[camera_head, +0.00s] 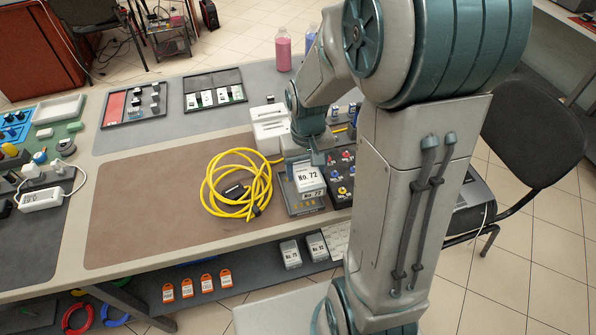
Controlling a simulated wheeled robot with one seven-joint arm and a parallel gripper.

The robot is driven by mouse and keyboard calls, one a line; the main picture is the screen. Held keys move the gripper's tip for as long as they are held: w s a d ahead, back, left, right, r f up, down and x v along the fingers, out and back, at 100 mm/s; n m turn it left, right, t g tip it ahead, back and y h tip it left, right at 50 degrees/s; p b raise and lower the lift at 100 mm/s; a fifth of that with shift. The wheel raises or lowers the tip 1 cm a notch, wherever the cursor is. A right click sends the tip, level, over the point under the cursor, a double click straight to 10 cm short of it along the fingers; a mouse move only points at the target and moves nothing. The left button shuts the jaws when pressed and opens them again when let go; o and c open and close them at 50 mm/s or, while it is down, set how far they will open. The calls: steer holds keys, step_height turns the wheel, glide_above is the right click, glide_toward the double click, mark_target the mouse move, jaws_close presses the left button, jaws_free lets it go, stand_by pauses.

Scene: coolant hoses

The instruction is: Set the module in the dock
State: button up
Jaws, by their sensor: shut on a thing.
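The module (309,178) is a white block with a "No. 72" label on its front face. The dock (294,207) is a grey holder at the front edge of the table, with a small number plate below the module. My gripper (316,157) points down and is shut on the module's top. The module is upright at the dock's opening; I cannot tell whether it is seated or just above. My arm hides part of the area behind, and the fingertips are hard to make out.
A coiled yellow hose (236,186) lies just left of the dock. A dark panel with coloured fittings (341,172) is close on the right. A white box (269,128) stands behind. Numbered white blocks (290,254) sit on the lower shelf. The brown mat (145,205) is mostly clear.

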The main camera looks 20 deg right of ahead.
mark_target(299, 164)
steer(key=w+f, duration=0.1)
steer(key=w+a, duration=0.1)
steer(key=shift+w+f, duration=0.3)
steer(key=shift+f, duration=2)
steer(key=shift+f, duration=0.1)
steer(key=shift+f, duration=0.3)
steer(key=o, duration=1.2)
steer(key=shift+o, duration=0.2)
steer(key=shift+r, duration=0.1)
